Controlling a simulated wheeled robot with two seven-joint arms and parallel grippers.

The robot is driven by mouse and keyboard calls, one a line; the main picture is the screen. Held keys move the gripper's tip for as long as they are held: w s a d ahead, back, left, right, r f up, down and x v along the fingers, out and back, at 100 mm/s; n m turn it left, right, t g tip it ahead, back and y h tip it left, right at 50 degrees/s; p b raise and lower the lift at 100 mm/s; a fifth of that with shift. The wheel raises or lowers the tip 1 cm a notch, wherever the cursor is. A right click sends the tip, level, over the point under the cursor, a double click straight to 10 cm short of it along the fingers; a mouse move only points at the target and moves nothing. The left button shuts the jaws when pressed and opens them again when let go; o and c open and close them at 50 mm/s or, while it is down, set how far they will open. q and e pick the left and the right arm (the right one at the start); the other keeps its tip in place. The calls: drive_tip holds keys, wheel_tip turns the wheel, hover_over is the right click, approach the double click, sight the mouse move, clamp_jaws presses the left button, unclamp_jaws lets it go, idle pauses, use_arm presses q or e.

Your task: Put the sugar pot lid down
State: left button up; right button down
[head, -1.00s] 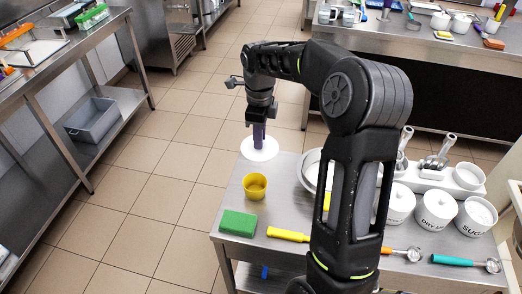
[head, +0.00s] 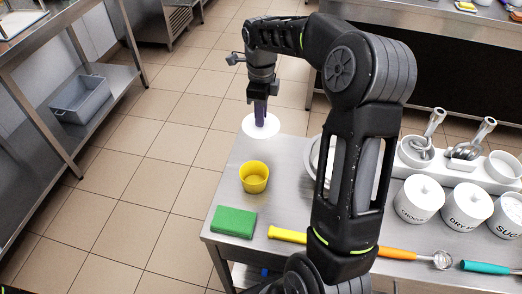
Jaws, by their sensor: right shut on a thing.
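My right gripper (head: 260,98) is shut on the sugar pot lid (head: 261,126), a white disc with a purple part above it between the fingers. It hangs at the table's far left corner, beyond the yellow cup. I cannot tell how high it is above the tabletop. The sugar pot (head: 508,218) is white with black lettering, at the right edge and partly cut off. It looks open. My left gripper is not in view.
On the steel table (head: 225,195) stand a yellow cup (head: 254,178), a green sponge (head: 233,221), and two lidded white pots (head: 420,200). An orange-handled scoop (head: 405,254) and a teal-handled one (head: 485,267) lie in front.

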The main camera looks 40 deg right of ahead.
drive_tip(key=shift+f+p, duration=0.5)
drive_tip(key=shift+f, duration=2.6)
drive_tip(key=shift+f, duration=0.1)
wheel_tip(320, 180, down, 3)
drive_tip(key=shift+s+f+p, duration=0.1)
drive_tip(key=shift+p, duration=0.25)
drive_tip(key=shift+f, duration=0.2)
drive_tip(key=shift+f, duration=0.2)
drive_tip(key=c, duration=1.3)
unclamp_jaws()
drive_tip(key=shift+r, duration=0.1)
